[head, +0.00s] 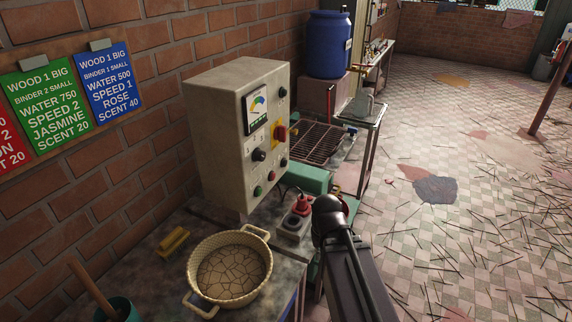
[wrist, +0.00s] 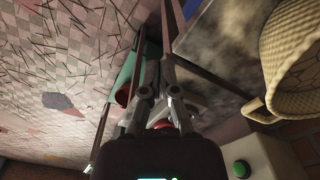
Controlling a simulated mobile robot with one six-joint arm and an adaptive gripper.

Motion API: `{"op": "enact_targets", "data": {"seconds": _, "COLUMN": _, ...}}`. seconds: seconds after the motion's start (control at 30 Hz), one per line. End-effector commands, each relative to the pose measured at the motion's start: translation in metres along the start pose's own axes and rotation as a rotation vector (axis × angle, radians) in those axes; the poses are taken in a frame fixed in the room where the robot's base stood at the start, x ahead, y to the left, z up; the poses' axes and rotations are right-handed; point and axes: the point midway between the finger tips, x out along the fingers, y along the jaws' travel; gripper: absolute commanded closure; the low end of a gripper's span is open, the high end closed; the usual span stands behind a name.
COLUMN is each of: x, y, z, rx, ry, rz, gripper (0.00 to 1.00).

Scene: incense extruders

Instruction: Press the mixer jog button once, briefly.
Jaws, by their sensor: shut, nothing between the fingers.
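A small grey box (head: 294,226) with a raised red button (head: 302,204) stands on the worktop, just left of my wrist in the head view. No label on it is readable, so I cannot tell whether this is the mixer jog button. My gripper (wrist: 160,88) is shut and empty in the wrist view; in the head view my own wrist hides its fingers. A red round part (wrist: 161,124) shows behind the finger linkage. A green button (wrist: 240,169) on a pale housing shows at lower right of the wrist view, apart from the fingers.
A beige control cabinet (head: 228,130) with a gauge, knobs and a yellow-red switch (head: 280,132) stands behind the worktop. A woven basket (head: 230,268) sits at front left. A green machine body (head: 308,178) lies behind the small box.

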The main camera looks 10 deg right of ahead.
Motion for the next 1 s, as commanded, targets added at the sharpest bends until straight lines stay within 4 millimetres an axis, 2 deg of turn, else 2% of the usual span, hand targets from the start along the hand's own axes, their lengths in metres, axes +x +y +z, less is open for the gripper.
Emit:
{"op": "enact_targets", "data": {"seconds": 0.17, "x": 0.010, "y": -0.005, "z": -0.028, "rx": 0.005, "ry": 0.070, "rz": -0.056, "gripper": 1.00}}
{"op": "enact_targets", "data": {"seconds": 0.27, "x": 0.017, "y": -0.010, "z": -0.054, "rx": 0.022, "ry": 0.142, "rz": -0.114, "gripper": 1.00}}
{"op": "enact_targets", "data": {"seconds": 0.43, "x": 0.024, "y": -0.021, "z": -0.114, "rx": 0.077, "ry": 0.311, "rz": -0.244, "gripper": 1.00}}
{"op": "enact_targets", "data": {"seconds": 0.6, "x": 0.023, "y": -0.025, "z": -0.180, "rx": 0.166, "ry": 0.502, "rz": -0.387, "gripper": 1.00}}
{"op": "enact_targets", "data": {"seconds": 0.77, "x": 0.014, "y": -0.019, "z": -0.239, "rx": 0.275, "ry": 0.680, "rz": -0.512, "gripper": 1.00}}
{"op": "enact_targets", "data": {"seconds": 0.9, "x": 0.004, "y": -0.004, "z": -0.286, "rx": 0.389, "ry": 0.830, "rz": -0.610, "gripper": 1.00}}
{"op": "enact_targets", "data": {"seconds": 1.0, "x": -0.004, "y": 0.010, "z": -0.314, "rx": 0.474, "ry": 0.925, "rz": -0.670, "gripper": 1.00}}
